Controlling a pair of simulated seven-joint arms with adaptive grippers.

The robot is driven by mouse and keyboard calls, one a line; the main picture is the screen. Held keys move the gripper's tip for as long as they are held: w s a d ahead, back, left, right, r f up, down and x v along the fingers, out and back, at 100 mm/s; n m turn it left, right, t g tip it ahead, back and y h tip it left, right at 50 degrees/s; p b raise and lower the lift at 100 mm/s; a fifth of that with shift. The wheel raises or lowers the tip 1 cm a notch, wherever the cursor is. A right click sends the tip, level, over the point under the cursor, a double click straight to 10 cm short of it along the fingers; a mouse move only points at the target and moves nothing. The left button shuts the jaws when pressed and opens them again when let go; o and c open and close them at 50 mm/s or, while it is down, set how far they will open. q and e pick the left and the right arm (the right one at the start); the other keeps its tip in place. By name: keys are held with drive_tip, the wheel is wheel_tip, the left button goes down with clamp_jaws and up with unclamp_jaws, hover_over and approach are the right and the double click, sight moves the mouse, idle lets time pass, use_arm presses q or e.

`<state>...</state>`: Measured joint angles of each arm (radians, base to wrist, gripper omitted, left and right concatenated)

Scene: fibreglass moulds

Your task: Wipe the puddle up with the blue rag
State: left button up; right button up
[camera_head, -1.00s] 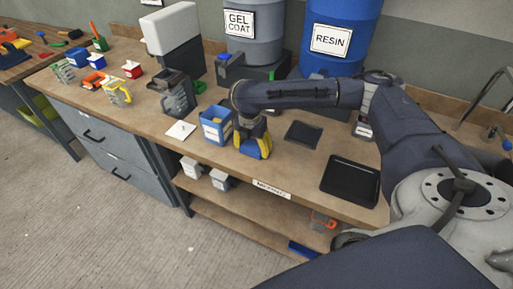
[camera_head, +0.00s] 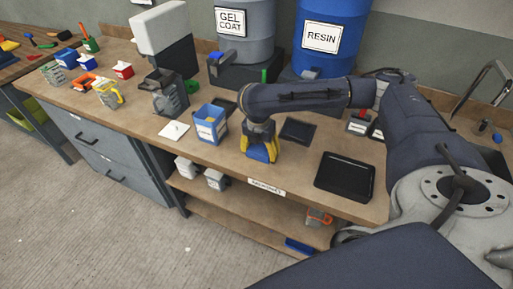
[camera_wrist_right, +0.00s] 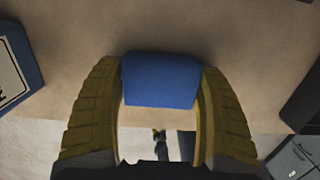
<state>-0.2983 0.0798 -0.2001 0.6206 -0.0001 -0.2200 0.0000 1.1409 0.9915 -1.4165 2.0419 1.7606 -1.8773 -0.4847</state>
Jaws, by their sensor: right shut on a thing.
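My right gripper (camera_head: 261,155) is near the front edge of the workbench (camera_head: 237,167), to the right of an open blue box. Its yellow fingers are shut on the blue rag (camera_wrist_right: 161,80), which shows as a compact blue block between them in the right wrist view. The rag (camera_head: 258,154) also shows between the fingers in the head view. I cannot tell whether it touches the bench top. I cannot make out a puddle in either view. My left gripper is not in view.
A dark tray (camera_head: 345,176) lies to the right and a small dark mat (camera_head: 298,131) behind. The resin drum (camera_head: 331,36) stands at the back.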

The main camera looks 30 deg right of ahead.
drive_tip(key=shift+s+d, duration=0.45)
drive_tip(key=shift+s, duration=0.25)
drive_tip(key=shift+s+d+r, duration=0.15)
drive_tip(key=shift+r, duration=3.9)
